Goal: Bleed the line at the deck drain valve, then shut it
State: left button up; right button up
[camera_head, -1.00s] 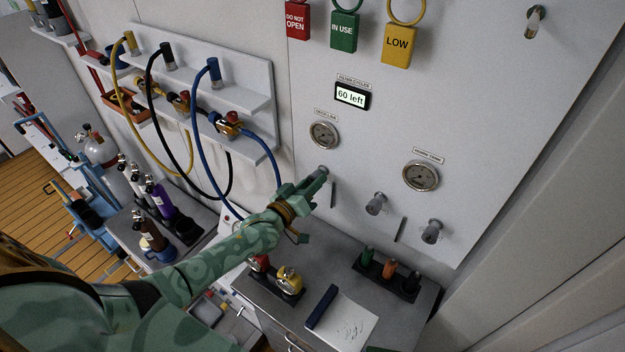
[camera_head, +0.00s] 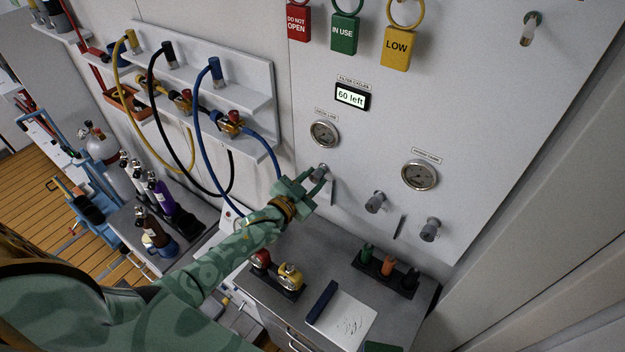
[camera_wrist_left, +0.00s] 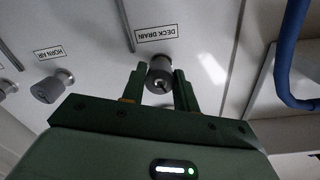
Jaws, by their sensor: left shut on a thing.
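The deck drain valve (camera_head: 321,171) is a grey round knob on the white panel, below the left gauge. In the left wrist view the knob (camera_wrist_left: 161,72) sits beside its "DECK DRAIN" label (camera_wrist_left: 156,34), which appears upside down. My left gripper (camera_head: 316,182) reaches it from the lower left. Its two green fingers (camera_wrist_left: 160,82) stand on either side of the knob and are shut on it. The fingers partly cover the knob in the head view. My right gripper is in neither view.
The horn air knob (camera_wrist_left: 48,88) is beside the valve. Two gauges (camera_head: 324,133) (camera_head: 420,175), a "60 left" display (camera_head: 352,96) and hanging tags (camera_head: 344,34) are on the panel. Hoses (camera_head: 202,130) loop left of my arm. A notepad (camera_head: 342,322) lies on the counter below.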

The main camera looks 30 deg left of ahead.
pick_arm(q)
jog(key=shift+s+f+m, duration=0.1)
jog(key=shift+f+m, duration=0.05)
jog(key=shift+m, duration=2.05)
jog(key=o, duration=1)
jog(key=s+a, duration=0.1)
jog(key=s, duration=0.4)
jog(key=s+b, duration=0.1)
jog(key=s, duration=0.4)
jog(key=s+a+r, duration=0.1)
jog(key=s, duration=0.5)
jog(key=shift+a, duration=0.35)
jog(key=shift+s, duration=0.1)
